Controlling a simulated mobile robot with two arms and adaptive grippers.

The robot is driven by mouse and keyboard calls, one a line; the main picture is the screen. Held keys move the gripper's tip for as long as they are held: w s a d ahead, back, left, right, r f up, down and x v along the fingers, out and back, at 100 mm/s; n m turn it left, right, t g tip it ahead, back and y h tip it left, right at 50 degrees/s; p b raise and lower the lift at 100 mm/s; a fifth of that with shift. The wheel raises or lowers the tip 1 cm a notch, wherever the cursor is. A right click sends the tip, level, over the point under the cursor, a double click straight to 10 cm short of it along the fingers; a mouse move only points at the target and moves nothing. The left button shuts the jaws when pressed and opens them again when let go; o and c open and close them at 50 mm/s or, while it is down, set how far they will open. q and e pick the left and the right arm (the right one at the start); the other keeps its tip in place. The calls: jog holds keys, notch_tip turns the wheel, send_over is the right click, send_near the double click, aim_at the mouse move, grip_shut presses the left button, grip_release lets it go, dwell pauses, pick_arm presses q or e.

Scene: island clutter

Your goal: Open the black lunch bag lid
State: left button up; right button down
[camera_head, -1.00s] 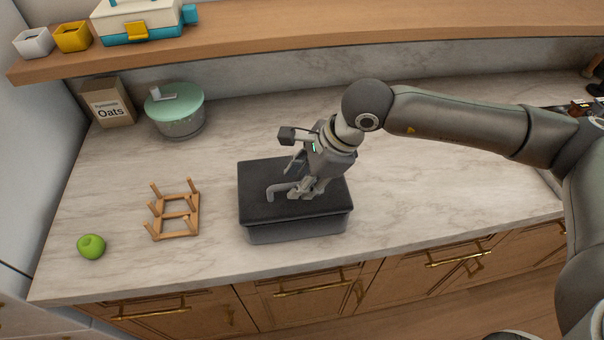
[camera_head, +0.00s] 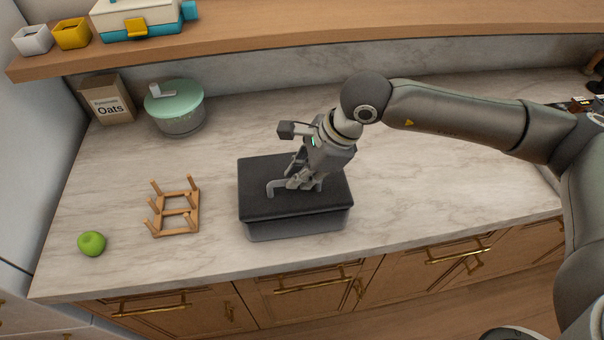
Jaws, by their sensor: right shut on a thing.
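The black lunch bag (camera_head: 297,225) sits on the marble counter near its front edge. Its dark lid (camera_head: 262,208) lies flat on top and looks closed. A grey handle (camera_head: 275,187) stands up from the lid. My right gripper (camera_head: 297,183) comes down from the upper right over the lid and is shut on the handle. The gripper hides part of the handle and the back right of the lid. My left gripper is not in view.
A wooden rack (camera_head: 177,213) and a green apple (camera_head: 91,243) are left of the bag. An oats box (camera_head: 108,100) and a green-lidded pot (camera_head: 176,108) stand at the back left. A wooden shelf (camera_head: 300,27) runs above. The counter right of the bag is clear.

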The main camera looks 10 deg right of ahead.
jog(key=shift+w+r+g, duration=0.6)
jog(key=shift+r, duration=0.25)
jog(key=shift+w+r+m+g, duration=0.4)
jog(key=shift+w+r+g, duration=0.45)
jog(key=shift+w+g, duration=0.15)
jog(key=shift+w+r+g+b, duration=0.2)
jog(key=shift+w+g+b, duration=0.05)
jog(key=shift+g+b, duration=0.1)
jog(key=shift+w+r+b, duration=0.5)
jog(key=shift+w+b, duration=0.05)
jog(key=shift+w, duration=0.25)
jog(key=shift+w+r+b, duration=0.45)
jog(key=shift+w+b, duration=0.05)
jog(key=shift+w, duration=0.25)
